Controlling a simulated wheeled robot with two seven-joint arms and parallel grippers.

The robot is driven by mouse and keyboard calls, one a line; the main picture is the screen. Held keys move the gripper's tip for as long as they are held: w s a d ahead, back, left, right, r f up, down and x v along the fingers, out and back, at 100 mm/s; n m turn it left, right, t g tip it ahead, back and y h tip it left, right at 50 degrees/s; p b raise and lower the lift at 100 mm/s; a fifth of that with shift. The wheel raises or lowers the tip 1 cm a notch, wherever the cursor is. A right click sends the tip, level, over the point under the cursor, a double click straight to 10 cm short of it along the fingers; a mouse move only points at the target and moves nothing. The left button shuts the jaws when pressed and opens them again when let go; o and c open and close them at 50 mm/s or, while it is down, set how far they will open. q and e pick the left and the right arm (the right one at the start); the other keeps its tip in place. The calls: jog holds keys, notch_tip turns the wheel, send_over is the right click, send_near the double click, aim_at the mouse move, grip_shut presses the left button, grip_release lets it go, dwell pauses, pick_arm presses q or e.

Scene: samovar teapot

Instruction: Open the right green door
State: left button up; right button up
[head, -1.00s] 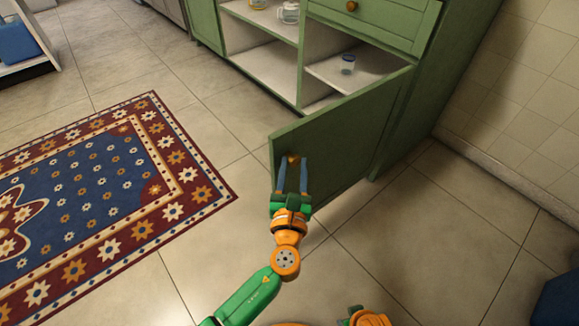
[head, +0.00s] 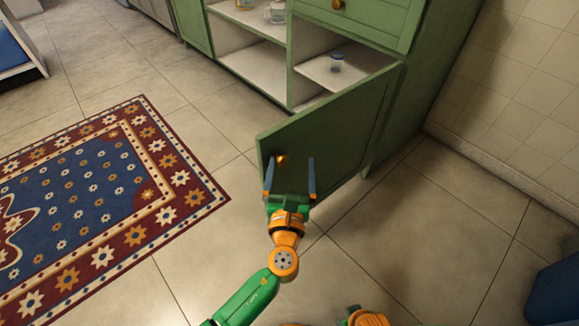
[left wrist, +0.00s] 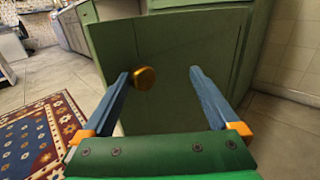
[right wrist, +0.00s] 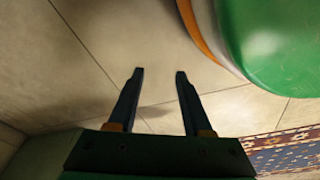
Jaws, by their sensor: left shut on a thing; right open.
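The right green door (head: 325,135) is swung out wide from the green cabinet (head: 292,60), showing the shelves behind it. Its round gold knob (head: 282,158) is near the door's free edge. My left gripper (head: 290,170) is in front of the door with its fingers spread wide. In the left wrist view, the knob (left wrist: 144,78) is beside the left fingertip, well apart from the right finger; whether it touches the left one I cannot tell. My right gripper (right wrist: 160,75) is open and empty above the floor tiles.
A glass jar (head: 336,62) stands on the right shelf. A drawer (head: 355,15) is above the opening. A patterned rug (head: 100,200) lies at left, a tiled wall (head: 510,100) is at right. The floor (head: 400,240) right of the door is clear.

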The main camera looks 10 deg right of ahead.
pick_arm(q)
jog(key=s+a+p, duration=0.1)
jog(key=s, duration=0.6)
jog(key=shift+p, duration=0.3)
pick_arm(e)
jog(key=shift+s+d+f, duration=0.25)
jog(key=shift+s+d, duration=0.2)
jog(key=shift+s, duration=0.3)
pick_arm(q)
jog(key=shift+a, duration=0.1)
